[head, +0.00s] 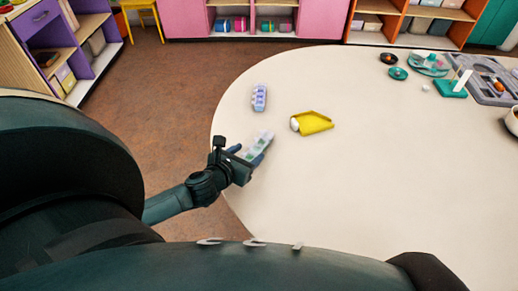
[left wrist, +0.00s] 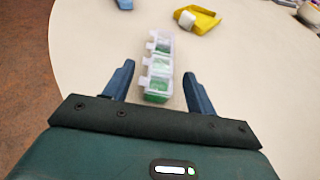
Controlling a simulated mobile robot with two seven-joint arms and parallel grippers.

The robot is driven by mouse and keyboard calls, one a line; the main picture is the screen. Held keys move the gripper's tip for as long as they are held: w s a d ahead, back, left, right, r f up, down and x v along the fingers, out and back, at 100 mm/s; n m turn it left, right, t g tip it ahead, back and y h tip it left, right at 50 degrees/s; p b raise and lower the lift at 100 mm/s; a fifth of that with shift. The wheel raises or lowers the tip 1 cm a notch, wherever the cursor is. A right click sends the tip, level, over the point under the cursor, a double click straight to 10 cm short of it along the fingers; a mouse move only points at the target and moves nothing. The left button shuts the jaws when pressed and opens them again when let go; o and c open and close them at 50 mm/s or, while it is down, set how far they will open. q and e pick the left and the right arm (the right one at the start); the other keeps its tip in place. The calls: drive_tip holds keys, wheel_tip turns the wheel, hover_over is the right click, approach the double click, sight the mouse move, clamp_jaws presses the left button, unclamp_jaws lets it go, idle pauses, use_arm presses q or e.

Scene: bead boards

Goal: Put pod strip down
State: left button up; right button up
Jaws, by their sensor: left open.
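The pod strip (left wrist: 158,68) is a row of clear compartments with white lids and green contents. In the left wrist view it lies between the two blue fingers of my left gripper (left wrist: 158,85), with gaps on both sides. In the head view the strip (head: 259,147) is at the table's left edge, beside my left gripper (head: 243,156). The gripper is open. A second strip with bluish-purple contents (head: 259,97) lies farther back on the table. My right gripper is not in view.
A yellow scoop-like holder (head: 315,123) with a white end lies right of the strip. The white table (head: 370,190) is clear in its middle and front. A grey tray (head: 492,88), a teal stand (head: 452,88) and small dishes (head: 398,73) are at the back right.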

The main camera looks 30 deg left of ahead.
sight(255, 150)
use_arm(q)
drive_tip(key=x, duration=0.5)
drive_tip(key=shift+w+d+f+b, duration=0.1)
drive_tip(key=shift+w+b, duration=0.05)
drive_tip(key=shift+b, duration=0.15)
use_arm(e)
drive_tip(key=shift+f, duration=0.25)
use_arm(q)
drive_tip(key=shift+c, duration=0.6)
